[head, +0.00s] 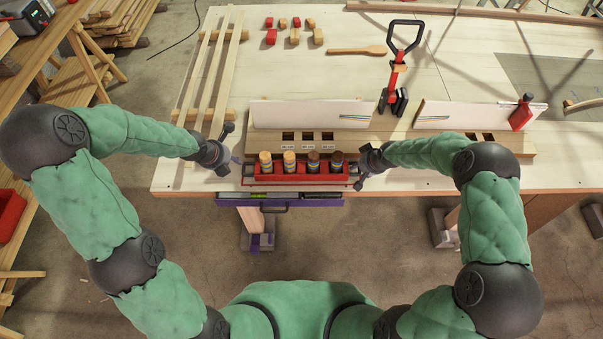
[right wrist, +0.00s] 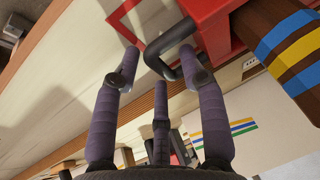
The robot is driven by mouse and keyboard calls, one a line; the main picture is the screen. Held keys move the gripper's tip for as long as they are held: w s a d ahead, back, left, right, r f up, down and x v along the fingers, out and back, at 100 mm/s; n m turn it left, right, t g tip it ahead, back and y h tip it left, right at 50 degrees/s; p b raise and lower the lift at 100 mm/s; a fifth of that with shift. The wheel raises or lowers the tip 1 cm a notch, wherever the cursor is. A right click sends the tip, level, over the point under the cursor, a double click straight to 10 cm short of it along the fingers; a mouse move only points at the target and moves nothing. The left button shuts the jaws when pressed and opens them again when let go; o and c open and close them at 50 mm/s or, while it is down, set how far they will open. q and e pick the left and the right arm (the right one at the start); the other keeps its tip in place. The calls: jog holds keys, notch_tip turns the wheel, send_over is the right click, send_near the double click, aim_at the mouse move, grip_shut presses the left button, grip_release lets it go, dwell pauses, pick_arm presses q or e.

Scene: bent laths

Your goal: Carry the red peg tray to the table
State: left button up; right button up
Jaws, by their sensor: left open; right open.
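The red peg tray (head: 318,179) is at the front edge of the table (head: 200,178), holding several upright pegs, two light (head: 289,162) and two dark brown (head: 313,162). I cannot tell what bears it from below. My left gripper (head: 234,163) is open at the tray's left end. My right gripper (head: 363,174) is open at its right end. In the right wrist view, the tray's black end handle (right wrist: 163,50) lies at the open fingertips of this gripper (right wrist: 163,75), close to the right finger. Whether they touch is unclear. The left handle is too small to make out.
Behind the tray is a wooden beam (head: 400,139) with dark slots and white boards (head: 310,114). A red clamp tool with a black handle (head: 397,70) stands farther back. Long laths (head: 212,75) lie at left; small blocks (head: 294,37) and a paddle (head: 357,51) lie behind. A purple drawer (head: 300,203) hangs below.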

pick_arm(q)
jog(key=shift+s+r, duration=0.2)
jog(key=shift+r, duration=0.25)
jog(key=shift+a, duration=0.1)
pick_arm(e)
jog(key=v, duration=1.2)
